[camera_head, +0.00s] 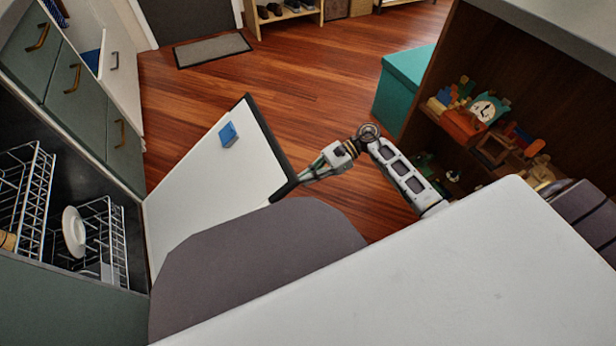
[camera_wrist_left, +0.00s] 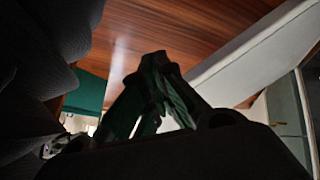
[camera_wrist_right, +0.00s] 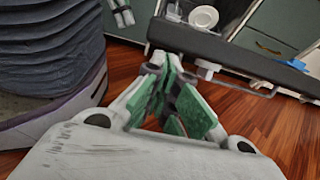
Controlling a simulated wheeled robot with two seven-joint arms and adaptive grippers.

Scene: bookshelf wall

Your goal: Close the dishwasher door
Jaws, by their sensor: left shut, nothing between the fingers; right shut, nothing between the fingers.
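The dishwasher door (camera_head: 190,200) hangs open at the left of the head view, its white inner face up and its dark edge (camera_head: 268,138) toward the room. A small blue block (camera_head: 228,134) lies on it. My right gripper (camera_head: 302,178) is shut and empty at the door's near outer corner; I cannot tell whether it touches.
Dishwasher racks (camera_head: 112,240) hold a white plate (camera_head: 73,231). A white countertop (camera_head: 430,275) fills the lower right. A toy shelf (camera_head: 535,85) and a teal box (camera_head: 402,85) stand at right. Wooden floor beyond the door (camera_head: 300,85) is clear, with a mat (camera_head: 212,50) farther off.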

